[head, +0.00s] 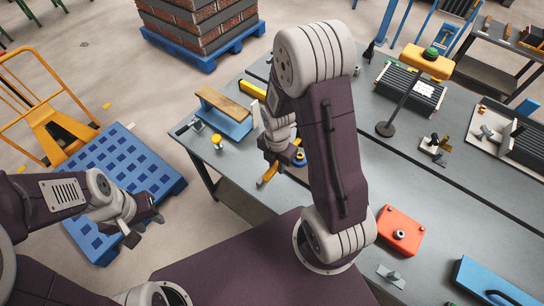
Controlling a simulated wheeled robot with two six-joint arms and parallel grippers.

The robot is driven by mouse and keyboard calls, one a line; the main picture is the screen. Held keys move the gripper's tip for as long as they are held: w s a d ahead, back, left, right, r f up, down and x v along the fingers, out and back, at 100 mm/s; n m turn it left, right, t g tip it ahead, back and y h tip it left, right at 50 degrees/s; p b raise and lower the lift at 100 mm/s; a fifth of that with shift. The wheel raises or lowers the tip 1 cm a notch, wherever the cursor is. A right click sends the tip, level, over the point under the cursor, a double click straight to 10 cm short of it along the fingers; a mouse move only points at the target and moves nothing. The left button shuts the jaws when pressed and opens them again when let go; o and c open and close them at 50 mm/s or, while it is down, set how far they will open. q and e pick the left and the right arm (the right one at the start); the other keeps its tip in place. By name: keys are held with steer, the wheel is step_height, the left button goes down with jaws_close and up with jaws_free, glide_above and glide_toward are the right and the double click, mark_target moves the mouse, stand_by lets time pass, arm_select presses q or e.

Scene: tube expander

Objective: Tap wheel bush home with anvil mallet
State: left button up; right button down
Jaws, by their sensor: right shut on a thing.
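My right gripper (273,160) is low over the left part of the grey workbench, partly hidden by its own arm. It is shut on an orange-yellow, handle-like piece (267,176); I cannot tell if this is the mallet. A small blue round part (299,158) shows just right of the gripper, partly covered. A red block (400,229) with a grey ring-like part on it lies on the bench at the right; I cannot tell if that is the wheel bush. My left gripper (143,222) is open and empty, away from the bench at the left.
A blue block with a wooden top (225,113) and a yellow-capped piece (217,140) stand at the bench's left end. A blue case (492,283) is front right. A blue pallet (125,165) lies on the floor.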

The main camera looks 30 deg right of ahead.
steer(key=shift+r, duration=0.35)
arm_select(q)
steer(key=shift+s+r, duration=0.3)
steer(key=shift+r, duration=0.05)
arm_select(e)
steer(key=shift+s, duration=0.25)
